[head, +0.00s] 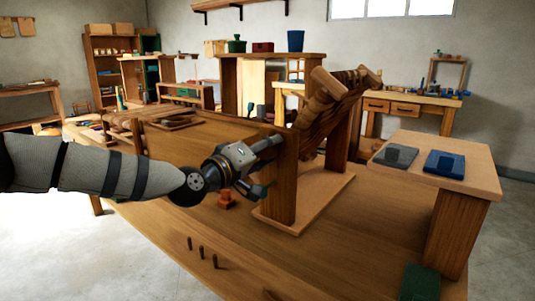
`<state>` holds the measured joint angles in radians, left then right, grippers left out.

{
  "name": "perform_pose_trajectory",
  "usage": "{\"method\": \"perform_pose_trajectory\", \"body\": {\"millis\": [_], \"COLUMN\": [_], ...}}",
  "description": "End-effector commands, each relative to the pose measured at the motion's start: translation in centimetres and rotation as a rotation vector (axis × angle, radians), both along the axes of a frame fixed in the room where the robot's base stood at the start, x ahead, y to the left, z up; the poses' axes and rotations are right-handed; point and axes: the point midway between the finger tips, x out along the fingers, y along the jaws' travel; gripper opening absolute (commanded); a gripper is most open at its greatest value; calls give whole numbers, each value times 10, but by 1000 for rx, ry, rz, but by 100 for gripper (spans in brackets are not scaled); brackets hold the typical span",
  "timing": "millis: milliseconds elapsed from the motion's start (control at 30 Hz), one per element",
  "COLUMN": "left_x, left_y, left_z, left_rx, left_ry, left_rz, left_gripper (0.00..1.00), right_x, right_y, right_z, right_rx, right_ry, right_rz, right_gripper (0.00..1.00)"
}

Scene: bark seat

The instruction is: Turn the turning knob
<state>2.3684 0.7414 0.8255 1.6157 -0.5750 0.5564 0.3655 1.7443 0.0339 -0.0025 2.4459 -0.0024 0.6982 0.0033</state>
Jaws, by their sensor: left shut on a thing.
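My left gripper (268,144) reaches in from the left and is shut at the left side of an upright wooden post (280,185). The turning knob is not clearly visible; the gripper's fingers cover the spot on the post where they close on it. The post stands on a wooden base board (318,205) on the workbench and carries a tilted, slatted wooden piece (335,105) at its top. My right gripper is not in view.
A raised wooden block (475,172) at right bears grey and blue pads.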

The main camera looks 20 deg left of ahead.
Motion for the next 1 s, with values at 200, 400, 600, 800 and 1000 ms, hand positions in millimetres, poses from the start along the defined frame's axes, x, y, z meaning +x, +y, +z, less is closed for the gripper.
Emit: {"method": "perform_pose_trajectory", "body": {"millis": [200,400,600,800,1000], "left_x": [0,0,0,0,0], "left_y": [-1,-1,-1,-1,-1], "left_z": [-5,-4,-4,-3,-2], "left_rx": [-190,-369,-548,-726,-904], "left_ry": [74,137,203,267,332], "left_rz": [-2,-1,0,0,-1], "left_gripper": [13,13,13,13,13], "right_x": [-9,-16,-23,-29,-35], "right_y": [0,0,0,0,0], "right_z": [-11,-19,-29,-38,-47], "right_rx": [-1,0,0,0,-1], "right_ry": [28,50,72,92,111], "right_rz": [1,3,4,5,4], "right_gripper": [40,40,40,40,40]}}
